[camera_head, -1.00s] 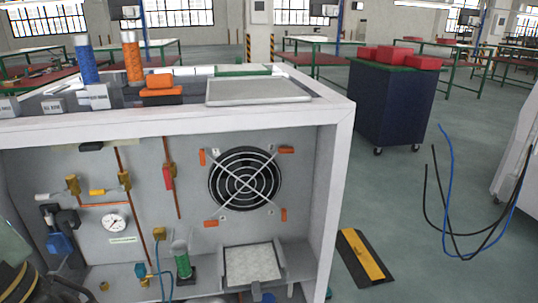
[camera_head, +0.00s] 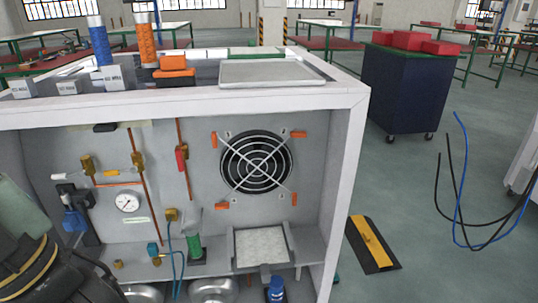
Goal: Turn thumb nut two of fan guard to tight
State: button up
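The round fan guard (camera_head: 257,162) is a set of metal rings with crossing struts over a dark fan on the cabinet's back panel. Orange thumb nuts sit around it: upper left (camera_head: 214,140), upper right (camera_head: 299,134), lower left (camera_head: 222,206) and lower right (camera_head: 293,199). The upper left and lower right ones look upright; the upper right and lower left ones look level. I cannot tell which is number two. Part of my dark arm with yellow bands fills the lower left corner, well left of the guard. My gripper's fingertips do not show.
The cabinet's right post (camera_head: 346,170) and top beam (camera_head: 180,110) frame the opening. A pressure gauge (camera_head: 127,202), copper pipes and valves are on the left. A shelf below holds a pale filter tray (camera_head: 262,246) and green cylinder (camera_head: 194,247). The space before the guard looks clear.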

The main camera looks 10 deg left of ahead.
aim_at(297, 132)
jog(key=i+l, duration=0.2)
jog(key=l, duration=0.15)
jog(key=i+l, duration=0.2)
jog(key=l, duration=0.15)
jog(key=i+l, duration=0.2)
jog(key=l, duration=0.15)
jog(key=u, duration=0.05)
